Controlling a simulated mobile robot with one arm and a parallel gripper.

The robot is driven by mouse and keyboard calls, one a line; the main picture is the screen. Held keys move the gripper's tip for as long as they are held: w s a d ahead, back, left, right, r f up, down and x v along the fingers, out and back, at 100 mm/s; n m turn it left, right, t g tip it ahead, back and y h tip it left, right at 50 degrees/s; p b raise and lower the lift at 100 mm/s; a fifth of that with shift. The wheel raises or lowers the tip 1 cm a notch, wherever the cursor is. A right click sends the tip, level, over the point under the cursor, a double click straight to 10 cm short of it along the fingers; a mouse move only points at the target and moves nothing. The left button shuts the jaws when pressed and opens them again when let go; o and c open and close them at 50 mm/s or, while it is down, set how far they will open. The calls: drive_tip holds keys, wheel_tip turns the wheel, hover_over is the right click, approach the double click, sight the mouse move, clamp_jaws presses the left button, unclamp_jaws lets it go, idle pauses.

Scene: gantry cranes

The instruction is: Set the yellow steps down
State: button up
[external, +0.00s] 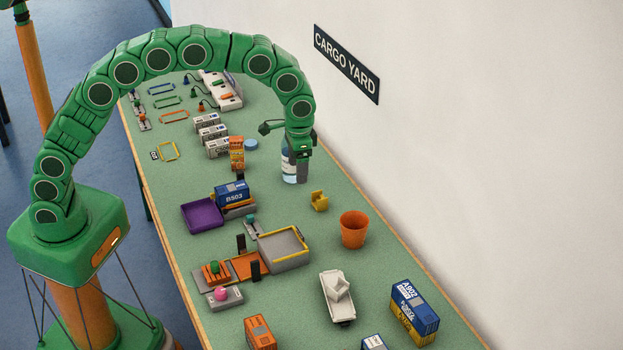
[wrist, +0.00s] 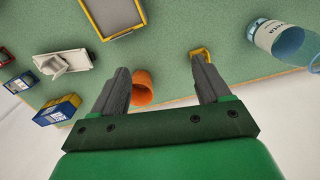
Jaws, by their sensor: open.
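The yellow steps (external: 319,201), a small stepped block, stand on the green tabletop between the bottle and the orange pot in the external view. In the wrist view the yellow steps (wrist: 201,53) show just beyond the tip of the right finger, which partly hides them. My gripper (external: 303,178) points down in front of the clear bottle, up and left of the steps in the external view. In the wrist view my gripper (wrist: 162,72) has its fingers wide apart with nothing between them but tabletop and part of the pot. The gripper appears apart from the steps.
A clear bottle (external: 288,163) stands close by my gripper. An orange pot (external: 353,229) stands right of the steps. A grey tray with yellow edges (external: 283,248) lies nearer the front. The wall (external: 480,130) runs along the table's far edge. Tabletop around the steps is clear.

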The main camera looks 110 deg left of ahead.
drive_tip(key=s+d+r+m, duration=0.2)
drive_tip(key=s+d+r, duration=0.5)
drive_tip(key=d, duration=0.4)
drive_tip(key=s+d+r+m, duration=0.2)
drive_tip(key=s+d+r, duration=0.2)
drive_tip(key=s+d, duration=0.7)
drive_tip(key=s+d+m, duration=0.1)
drive_tip(key=s+d, duration=0.3)
drive_tip(key=s, duration=0.4)
drive_tip(key=s+d+f+m+g, duration=0.1)
drive_tip(key=s+d, duration=0.2)
drive_tip(key=s, duration=0.5)
drive_tip(key=s+d+m, duration=0.1)
drive_tip(key=s+d, duration=0.3)
drive_tip(key=s, duration=0.5)
drive_tip(key=shift+d+f+g, duration=0.15)
drive_tip(key=shift+d+g, duration=0.15)
